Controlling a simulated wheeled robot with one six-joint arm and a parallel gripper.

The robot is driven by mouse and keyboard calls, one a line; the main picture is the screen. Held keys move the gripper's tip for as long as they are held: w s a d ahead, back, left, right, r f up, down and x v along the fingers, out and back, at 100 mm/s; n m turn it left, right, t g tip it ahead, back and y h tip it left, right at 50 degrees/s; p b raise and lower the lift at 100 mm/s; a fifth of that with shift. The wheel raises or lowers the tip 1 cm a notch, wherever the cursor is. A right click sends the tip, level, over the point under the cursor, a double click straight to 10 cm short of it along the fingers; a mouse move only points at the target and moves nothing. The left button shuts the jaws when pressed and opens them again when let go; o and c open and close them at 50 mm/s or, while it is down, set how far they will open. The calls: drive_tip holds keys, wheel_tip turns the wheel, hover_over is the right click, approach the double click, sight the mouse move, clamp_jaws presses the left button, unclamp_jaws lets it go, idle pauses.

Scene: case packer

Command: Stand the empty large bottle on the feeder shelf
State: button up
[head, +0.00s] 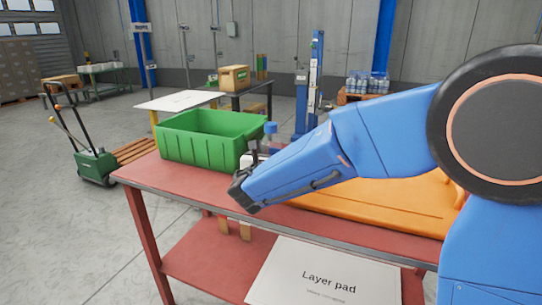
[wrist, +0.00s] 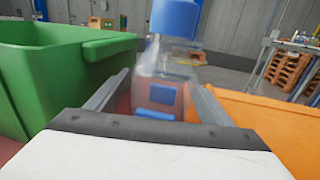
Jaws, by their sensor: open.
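A clear bottle with a blue cap (wrist: 175,18) stands upright ahead of my gripper (wrist: 161,88) in the wrist view. The gripper is open, with one finger on each side of the bottle's body; contact is not clear. In the head view the bottle's blue cap (head: 271,127) shows beside the green crate, above the red table, and my arm hides most of its lower part. The bottle looks empty, with the background showing through it. I cannot tell which surface is the feeder shelf.
The green crate (head: 197,149) stands close on the left of the bottle. An orange item (head: 385,203) lies on the red table (head: 170,182) to the right. A layer pad (head: 325,275) lies lower down in front. A pallet truck (head: 94,165) stands on the floor at left.

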drive_tip(key=shift+w, duration=0.1)
drive_tip(key=c, duration=1.2)
